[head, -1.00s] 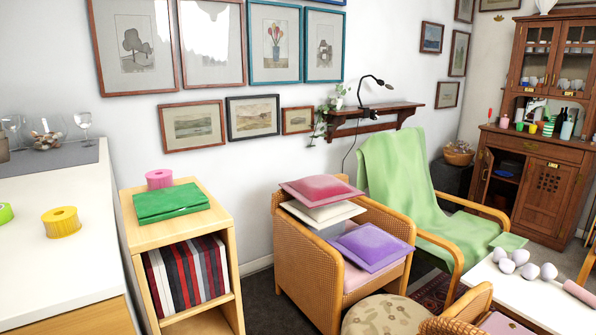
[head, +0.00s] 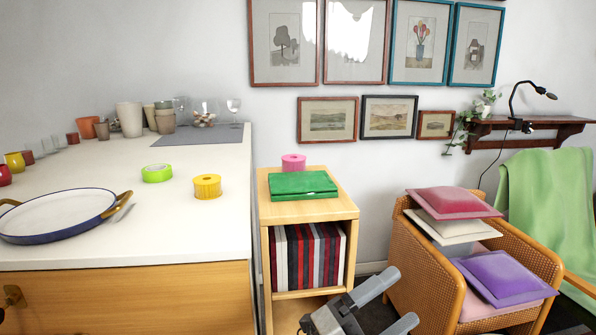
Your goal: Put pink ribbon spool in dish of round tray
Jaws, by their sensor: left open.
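The pink ribbon spool (head: 293,161) stands on top of the small wooden shelf unit, just behind a flat green box. The round tray (head: 60,212) lies on the white counter at the left; it has a white inside, a dark blue rim and brass-coloured handles. No separate dish can be made out in it, and it looks empty. My left gripper (head: 399,297) shows at the bottom edge, open and empty, in front of the shelf unit and well below the spool. My right gripper is not in view.
The green box (head: 302,185) lies on the shelf unit (head: 347,205). A yellow spool (head: 207,186) and a green spool (head: 157,173) lie on the counter (head: 190,235). Cups and glasses line its back. A wicker armchair (head: 425,260) with cushions stands right of the shelf unit.

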